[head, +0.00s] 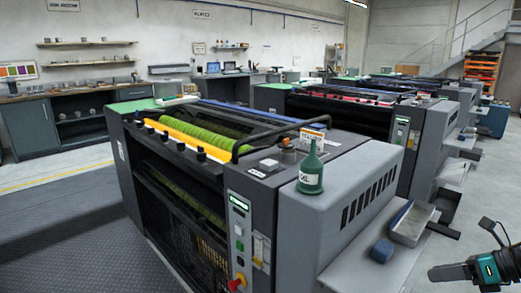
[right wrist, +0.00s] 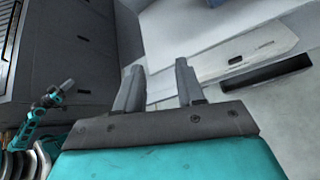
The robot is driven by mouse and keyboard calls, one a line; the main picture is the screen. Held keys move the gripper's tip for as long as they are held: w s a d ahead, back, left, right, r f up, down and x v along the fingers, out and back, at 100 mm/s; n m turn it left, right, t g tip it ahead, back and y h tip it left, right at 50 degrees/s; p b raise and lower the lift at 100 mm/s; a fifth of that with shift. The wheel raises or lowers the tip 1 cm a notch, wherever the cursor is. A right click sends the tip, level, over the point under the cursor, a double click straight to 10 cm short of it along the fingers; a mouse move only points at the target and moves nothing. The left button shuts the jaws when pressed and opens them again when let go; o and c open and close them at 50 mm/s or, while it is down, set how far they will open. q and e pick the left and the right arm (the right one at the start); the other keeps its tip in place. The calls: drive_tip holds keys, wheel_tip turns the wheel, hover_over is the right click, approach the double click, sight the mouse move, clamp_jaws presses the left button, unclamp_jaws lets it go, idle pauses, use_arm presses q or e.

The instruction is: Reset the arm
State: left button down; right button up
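My right gripper (head: 440,272) is at the lower right corner of the head view, in the air beside the nearest machine and apart from it. In the right wrist view its two grey fingers (right wrist: 160,72) stand apart with nothing between them, so it is open and empty. My left gripper does not show in the head view. A teal and grey part of my own (right wrist: 47,108) shows small at the left of the right wrist view; it looks like my other arm's end, but its fingers cannot be made out.
The nearest grey press (head: 345,190) fills the middle. A green bottle (head: 311,172) stands upright on its top, near a small jar (head: 288,156). A grey tray (head: 412,222) and a blue block (head: 382,250) are at its right side.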

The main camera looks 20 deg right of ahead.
drive_tip(key=s+a+f+m+t+h, duration=0.2)
drive_tip(key=s+a+f+m, duration=0.1)
drive_tip(key=a+f+m, duration=0.5)
drive_tip(key=s+a+f+m+t+h, duration=0.2)
drive_tip(key=s+a+f+m, duration=0.15)
drive_tip(key=f+m, duration=0.5)
drive_tip(key=a+m+g+h, duration=0.1)
drive_tip(key=a+m, duration=1.7)
drive_tip(key=a, duration=0.6)
drive_tip(key=shift+s+m+g, duration=0.3)
drive_tip(key=shift+m, duration=0.05)
